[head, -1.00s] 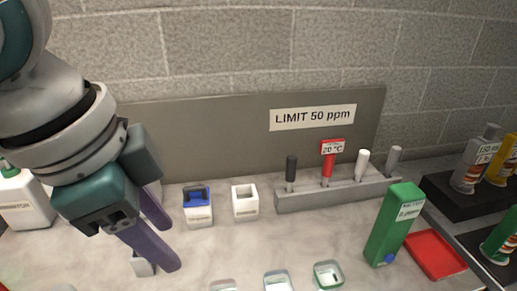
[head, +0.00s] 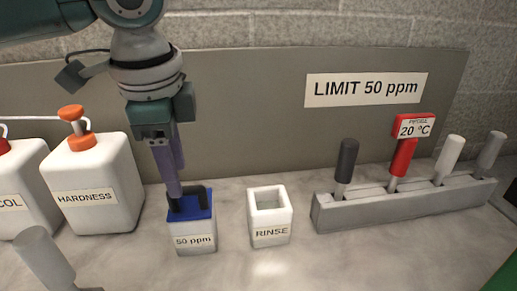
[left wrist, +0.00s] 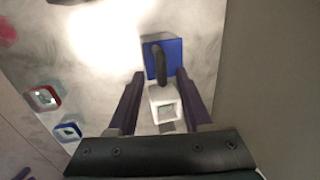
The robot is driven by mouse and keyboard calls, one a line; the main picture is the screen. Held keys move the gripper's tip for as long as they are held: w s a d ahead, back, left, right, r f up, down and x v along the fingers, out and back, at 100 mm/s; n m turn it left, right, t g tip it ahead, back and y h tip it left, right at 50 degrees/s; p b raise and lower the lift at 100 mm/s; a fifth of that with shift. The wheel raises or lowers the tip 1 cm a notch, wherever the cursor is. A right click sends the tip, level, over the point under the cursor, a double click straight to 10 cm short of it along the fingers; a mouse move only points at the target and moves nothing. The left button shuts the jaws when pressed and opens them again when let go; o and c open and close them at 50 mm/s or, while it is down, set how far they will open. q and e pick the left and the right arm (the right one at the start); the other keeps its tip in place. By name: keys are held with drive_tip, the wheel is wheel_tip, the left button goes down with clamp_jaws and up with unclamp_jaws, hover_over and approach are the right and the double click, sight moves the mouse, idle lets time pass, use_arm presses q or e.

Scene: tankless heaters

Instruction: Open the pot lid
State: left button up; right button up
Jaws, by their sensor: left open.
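The pot (head: 193,241), a small white box labelled "50 ppm", stands on the counter with its blue lid (head: 205,211) on. The lid has a black handle (head: 197,195), partly behind my gripper in the head view. My left gripper (head: 174,192) points down at the lid, its fingertips at handle height. In the left wrist view the gripper (left wrist: 160,74) is open, with the blue lid (left wrist: 172,58) just past the fingertips and the black handle (left wrist: 158,62) lined up between them. I cannot tell whether a finger touches the handle. My right gripper is out of view.
An open white RINSE box (head: 270,232) stands close to the right of the pot. A grey rack (head: 400,203) with several probes is farther right. A white HARDNESS bottle (head: 95,185) stands to the left. A grey board (head: 250,130) rises behind.

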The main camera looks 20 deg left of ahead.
sight(189, 194)
use_arm(q)
drive_tip(key=shift+w+a+f, duration=0.1)
drive_tip(key=shift+w+f, duration=0.05)
drive_tip(key=shift+f, duration=0.6)
drive_tip(key=shift+w+a+f, duration=0.1)
drive_tip(key=shift+w+f, duration=0.05)
drive_tip(key=shift+f, duration=0.6)
clamp_jaws()
